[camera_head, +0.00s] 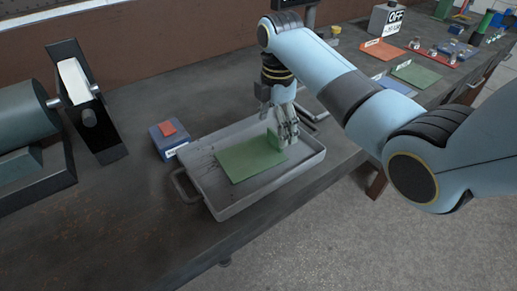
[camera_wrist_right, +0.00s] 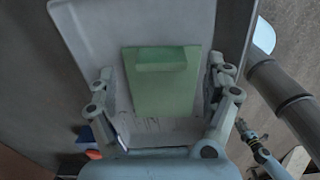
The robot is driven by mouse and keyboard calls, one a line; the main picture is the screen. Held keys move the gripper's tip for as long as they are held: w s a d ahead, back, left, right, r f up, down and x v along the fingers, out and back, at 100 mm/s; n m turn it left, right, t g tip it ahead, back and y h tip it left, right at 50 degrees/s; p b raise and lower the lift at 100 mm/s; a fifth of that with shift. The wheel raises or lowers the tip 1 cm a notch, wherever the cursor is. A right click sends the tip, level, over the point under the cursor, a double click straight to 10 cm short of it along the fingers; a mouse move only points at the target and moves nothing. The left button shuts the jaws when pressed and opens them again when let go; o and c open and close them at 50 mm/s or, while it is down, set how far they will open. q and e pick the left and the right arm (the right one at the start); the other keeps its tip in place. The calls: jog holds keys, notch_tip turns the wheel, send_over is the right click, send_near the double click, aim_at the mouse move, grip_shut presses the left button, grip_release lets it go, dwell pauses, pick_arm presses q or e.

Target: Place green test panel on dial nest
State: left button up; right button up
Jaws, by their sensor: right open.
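The green test panel (camera_head: 248,158) lies flat in a grey tray (camera_head: 235,205) on the bench. A raised green block stands at the panel's end near my right gripper (camera_head: 287,130). In the right wrist view the panel (camera_wrist_right: 165,95) and its raised block (camera_wrist_right: 161,58) show between the two fingers of this gripper (camera_wrist_right: 161,72), with gaps on both sides. The gripper is open, points down over the tray and holds nothing. I cannot tell which thing is the dial nest. My left gripper is not in view.
A blue block with a red piece (camera_head: 167,128) and a white label stands left of the tray. A grey machine (camera_head: 30,110) stands at the far left. Labelled orange (camera_head: 383,49) and green (camera_head: 416,75) pads lie at the back right. The bench front is clear.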

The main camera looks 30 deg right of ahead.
aim_at(275, 133)
notch_tip(275, 133, down, 3)
jog(key=shift+s+f, duration=0.1)
jog(key=shift+c, duration=0.4)
jog(key=c, duration=1.7)
jog(key=shift+o, duration=0.2)
